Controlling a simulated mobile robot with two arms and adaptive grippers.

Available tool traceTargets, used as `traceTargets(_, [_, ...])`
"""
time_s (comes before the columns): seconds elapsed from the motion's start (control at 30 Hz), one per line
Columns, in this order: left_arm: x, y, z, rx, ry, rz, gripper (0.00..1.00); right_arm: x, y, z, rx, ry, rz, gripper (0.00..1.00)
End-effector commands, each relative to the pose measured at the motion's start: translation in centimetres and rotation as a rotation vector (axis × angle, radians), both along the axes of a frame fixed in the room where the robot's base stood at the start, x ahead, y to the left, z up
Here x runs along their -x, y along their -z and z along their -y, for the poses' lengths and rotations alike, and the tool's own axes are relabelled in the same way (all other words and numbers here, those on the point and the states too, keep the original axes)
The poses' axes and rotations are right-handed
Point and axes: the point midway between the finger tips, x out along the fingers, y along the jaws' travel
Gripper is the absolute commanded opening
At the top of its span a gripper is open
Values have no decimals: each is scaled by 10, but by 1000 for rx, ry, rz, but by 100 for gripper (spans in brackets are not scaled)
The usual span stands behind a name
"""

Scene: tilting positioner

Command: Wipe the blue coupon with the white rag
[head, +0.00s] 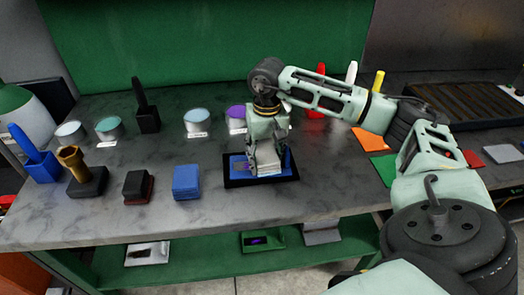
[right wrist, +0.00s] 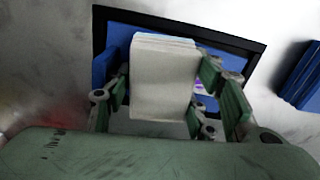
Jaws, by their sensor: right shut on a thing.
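The blue coupon (head: 238,172) lies in a black frame (head: 291,177) on the grey table; its blue surface also shows in the right wrist view (right wrist: 128,32). A coloured patch shows on it beside the rag. My right gripper (head: 265,165) is over the coupon, shut on the white rag (right wrist: 165,80). The rag, a folded pale block, covers the middle of the coupon in the wrist view. I cannot tell whether it touches the surface. The rag also shows in the head view (head: 267,162). My left gripper is not in view.
Blue folded cloths (head: 186,182) and a dark red-black block (head: 138,186) lie left of the frame. Brushes and several small tins, including a purple one (head: 237,117), stand further back and left. Coloured bottles stand behind my right arm. The table's front edge is close to the frame.

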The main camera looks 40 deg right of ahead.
Motion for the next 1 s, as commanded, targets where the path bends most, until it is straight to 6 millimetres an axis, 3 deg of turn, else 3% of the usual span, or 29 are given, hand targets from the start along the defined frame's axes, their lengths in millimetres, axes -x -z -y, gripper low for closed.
traceTargets(1.0, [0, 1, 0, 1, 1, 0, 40, -36, 0, -54, 0, -1, -1, 30])
